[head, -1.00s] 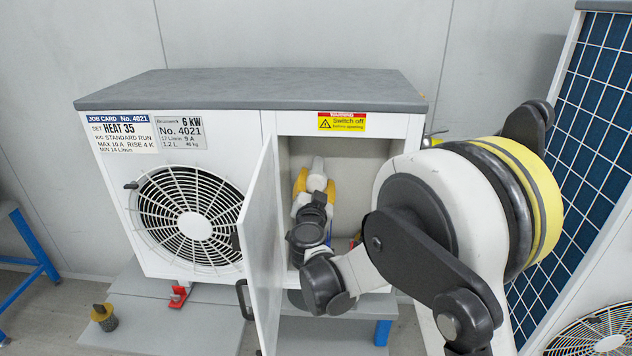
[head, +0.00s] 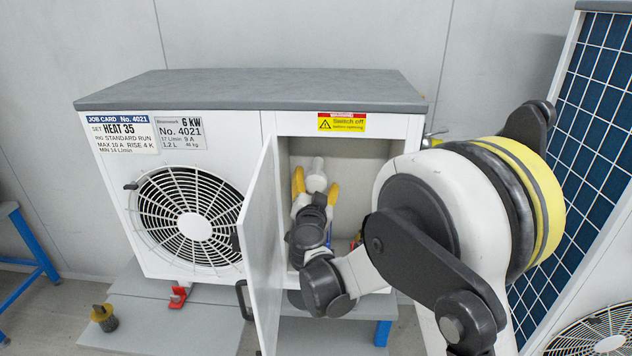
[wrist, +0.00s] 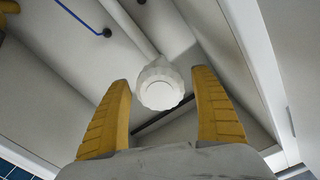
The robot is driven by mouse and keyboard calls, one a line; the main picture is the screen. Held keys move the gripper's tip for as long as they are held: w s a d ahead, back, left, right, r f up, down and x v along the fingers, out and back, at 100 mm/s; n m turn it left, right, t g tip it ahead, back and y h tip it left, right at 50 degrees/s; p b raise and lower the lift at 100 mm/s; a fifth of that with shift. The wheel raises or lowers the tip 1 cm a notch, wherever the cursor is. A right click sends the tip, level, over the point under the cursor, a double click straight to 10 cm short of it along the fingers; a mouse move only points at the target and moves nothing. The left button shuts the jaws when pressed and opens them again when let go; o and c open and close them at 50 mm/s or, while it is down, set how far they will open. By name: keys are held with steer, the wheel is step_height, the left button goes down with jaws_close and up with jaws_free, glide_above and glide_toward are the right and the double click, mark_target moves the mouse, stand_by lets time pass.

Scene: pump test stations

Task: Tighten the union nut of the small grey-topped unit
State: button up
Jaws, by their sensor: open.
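The small grey-topped unit (head: 250,92) is a white cabinet with a fan grille, and its service door (head: 262,240) stands open. My gripper (head: 316,182) is inside the open compartment, with its yellow fingers apart. In the wrist view my gripper (wrist: 164,112) is open, one finger on each side of a white ribbed round nut (wrist: 160,86) on a white pipe (wrist: 125,28). The nut appears a little beyond the fingertips with gaps on both sides; I cannot tell the exact depth. In the head view a white round end (head: 316,165) shows between the fingers.
The open door stands close to the left of my arm. A blue line (wrist: 85,18) runs beside the pipe. A blue-panelled unit (head: 585,110) stands at right.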

steer(key=s, duration=1.1)
steer(key=shift+s+a, duration=0.2)
steer(key=shift+s, duration=0.15)
